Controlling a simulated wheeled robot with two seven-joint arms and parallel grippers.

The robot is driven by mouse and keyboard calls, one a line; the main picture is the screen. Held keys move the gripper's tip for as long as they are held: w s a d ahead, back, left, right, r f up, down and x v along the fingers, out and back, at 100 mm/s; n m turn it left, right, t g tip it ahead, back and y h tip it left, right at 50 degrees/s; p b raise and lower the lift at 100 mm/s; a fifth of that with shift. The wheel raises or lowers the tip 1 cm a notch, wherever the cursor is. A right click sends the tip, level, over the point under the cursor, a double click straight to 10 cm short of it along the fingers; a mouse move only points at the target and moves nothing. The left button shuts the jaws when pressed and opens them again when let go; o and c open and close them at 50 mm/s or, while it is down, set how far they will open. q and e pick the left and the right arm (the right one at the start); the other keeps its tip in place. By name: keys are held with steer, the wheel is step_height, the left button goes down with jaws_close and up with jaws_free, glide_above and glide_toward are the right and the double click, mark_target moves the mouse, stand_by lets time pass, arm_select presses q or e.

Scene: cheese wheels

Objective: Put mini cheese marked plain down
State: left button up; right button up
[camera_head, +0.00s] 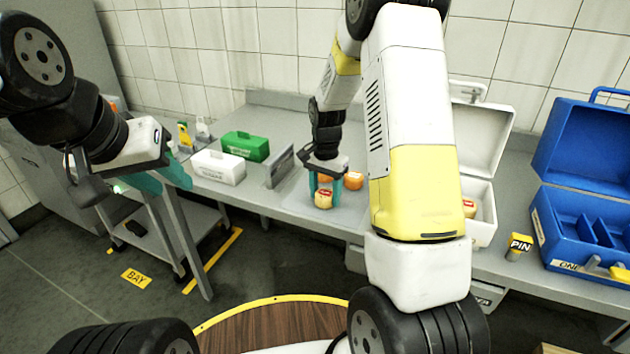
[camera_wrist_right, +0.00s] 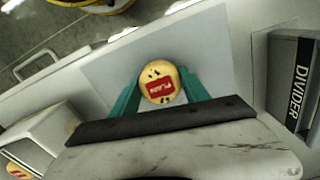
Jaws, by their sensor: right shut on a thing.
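The mini cheese marked plain (camera_wrist_right: 158,84), a pale yellow wheel with a red label, sits between the teal fingers of my right gripper (camera_wrist_right: 160,92) in the right wrist view. In the head view, this cheese (camera_head: 323,200) is at the fingertips of my right gripper (camera_head: 325,188), low over a light grey board (camera_head: 345,215) on the counter. I cannot tell whether it touches the board. Two orange cheeses (camera_head: 354,181) show just behind. My left gripper (camera_head: 160,183) hangs at the left, away from the cheeses; its finger gap is unclear.
A grey divider (camera_head: 280,168) stands left of the board, beyond it a white box (camera_head: 218,167) and a green box (camera_head: 245,146). At right are an open white case (camera_head: 483,228) with a cheese inside, a yellow PIN block (camera_head: 518,246) and an open blue case (camera_head: 580,235).

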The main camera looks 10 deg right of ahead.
mark_target(325, 193)
steer(key=shift+f, duration=0.1)
steer(key=o, duration=1.4)
steer(key=shift+o, duration=0.2)
steer(key=s+r+n+t, duration=0.15)
steer(key=s+r, duration=0.25)
steer(key=r, duration=1.4)
steer(key=s+a+r+n+t+y, duration=0.1)
steer(key=s+r+n+t, duration=0.1)
steer(key=s, duration=0.8)
steer(key=s+a+r+n+t+y, duration=0.1)
steer(key=s+r+n, duration=0.4)
steer(key=s, duration=0.5)
steer(key=shift+s+r+n+t, duration=0.15)
steer(key=shift+n+t, duration=0.2)
steer(key=shift+t, duration=0.5)
